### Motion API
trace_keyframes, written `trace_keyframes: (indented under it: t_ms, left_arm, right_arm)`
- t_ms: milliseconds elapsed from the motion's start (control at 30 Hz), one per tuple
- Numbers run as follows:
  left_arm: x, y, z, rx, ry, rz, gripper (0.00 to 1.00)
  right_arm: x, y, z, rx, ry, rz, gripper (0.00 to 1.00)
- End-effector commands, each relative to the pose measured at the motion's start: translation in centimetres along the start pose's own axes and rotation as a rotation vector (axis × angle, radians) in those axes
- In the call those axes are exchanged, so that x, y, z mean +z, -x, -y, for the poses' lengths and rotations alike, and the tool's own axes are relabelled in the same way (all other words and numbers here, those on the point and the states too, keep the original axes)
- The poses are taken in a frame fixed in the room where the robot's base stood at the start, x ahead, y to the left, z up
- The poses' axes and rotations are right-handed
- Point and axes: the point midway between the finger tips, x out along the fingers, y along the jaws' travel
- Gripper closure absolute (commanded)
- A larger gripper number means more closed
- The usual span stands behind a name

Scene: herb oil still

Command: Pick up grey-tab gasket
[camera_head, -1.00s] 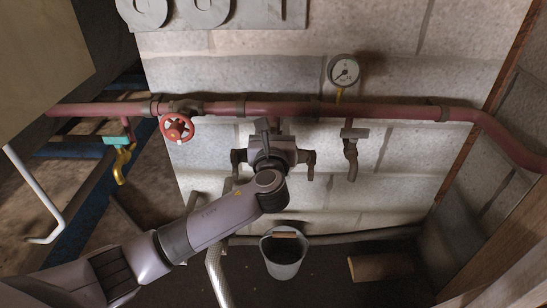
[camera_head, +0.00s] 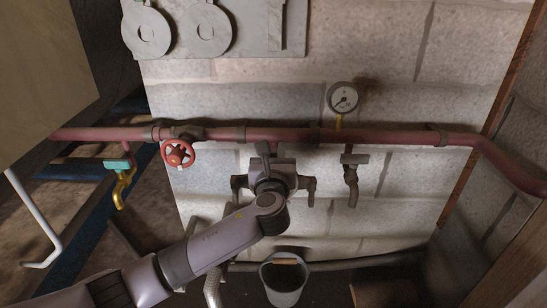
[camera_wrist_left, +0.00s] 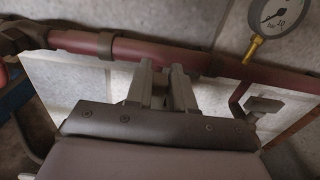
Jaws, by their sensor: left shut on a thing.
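Two round grey gasket-like discs hang on a grey wall board (camera_head: 258,25) at the top left of the head view: a left disc (camera_head: 147,32) and a right disc (camera_head: 205,31). I cannot tell which has a grey tab. My left gripper (camera_head: 264,150) is below them, in front of a grey fitting under the red pipe (camera_head: 380,137). In the wrist view the left gripper's fingers (camera_wrist_left: 161,82) reach up to the pipe (camera_wrist_left: 120,47) and are shut on a grey part, largely hidden between them. My right gripper is not in view.
A red handwheel (camera_head: 178,153) and a gauge (camera_head: 342,97) sit along the pipe. A tap (camera_head: 350,178) hangs at the right and a yellow-bodied valve (camera_head: 122,185) at the left. A bucket (camera_head: 284,285) stands below. The wall right of the gauge is clear.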

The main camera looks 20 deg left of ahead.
Motion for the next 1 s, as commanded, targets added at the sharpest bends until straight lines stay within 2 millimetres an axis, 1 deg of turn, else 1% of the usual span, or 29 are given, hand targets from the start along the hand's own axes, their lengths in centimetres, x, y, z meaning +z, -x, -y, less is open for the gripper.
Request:
trace_keyframes:
  t_ms: [33,167,400,467,567,667,700,767,800,900,1000]
  left_arm:
    - [0.6,0.1,0.0,0.000,0.001,0.001,1.00]
    - [2.7,0.2,0.0,-0.001,0.003,0.005,1.00]
    - [7.4,0.2,0.0,-0.001,0.004,0.005,1.00]
    - [6.8,1.3,0.0,-0.002,0.000,-0.001,1.00]
    - [6.8,3.3,0.0,-0.003,0.001,-0.002,1.00]
    - [6.8,6.0,0.0,-0.004,0.003,-0.003,1.00]
    - [6.8,7.3,0.1,-0.005,0.003,-0.002,1.00]
    - [6.8,9.1,0.0,-0.004,0.003,-0.003,1.00]
    - [6.8,10.4,0.1,-0.005,0.003,-0.004,1.00]
    - [6.7,13.3,0.0,-0.003,0.003,-0.004,1.00]
    - [6.7,15.7,0.0,-0.003,0.003,-0.003,1.00]
  right_arm:
    - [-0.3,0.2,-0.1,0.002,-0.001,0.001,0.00]
    - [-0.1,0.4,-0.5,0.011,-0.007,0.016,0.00]
    - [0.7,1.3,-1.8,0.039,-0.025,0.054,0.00]
    - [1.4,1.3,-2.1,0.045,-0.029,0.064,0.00]
    - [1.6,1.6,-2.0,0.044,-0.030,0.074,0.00]
    - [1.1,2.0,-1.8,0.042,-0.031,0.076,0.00]
    - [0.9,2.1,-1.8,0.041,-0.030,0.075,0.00]
    - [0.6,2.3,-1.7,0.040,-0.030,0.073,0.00]
    - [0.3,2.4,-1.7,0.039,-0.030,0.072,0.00]
    - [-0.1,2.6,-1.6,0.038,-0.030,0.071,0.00]
    - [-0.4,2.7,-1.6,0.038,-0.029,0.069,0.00]
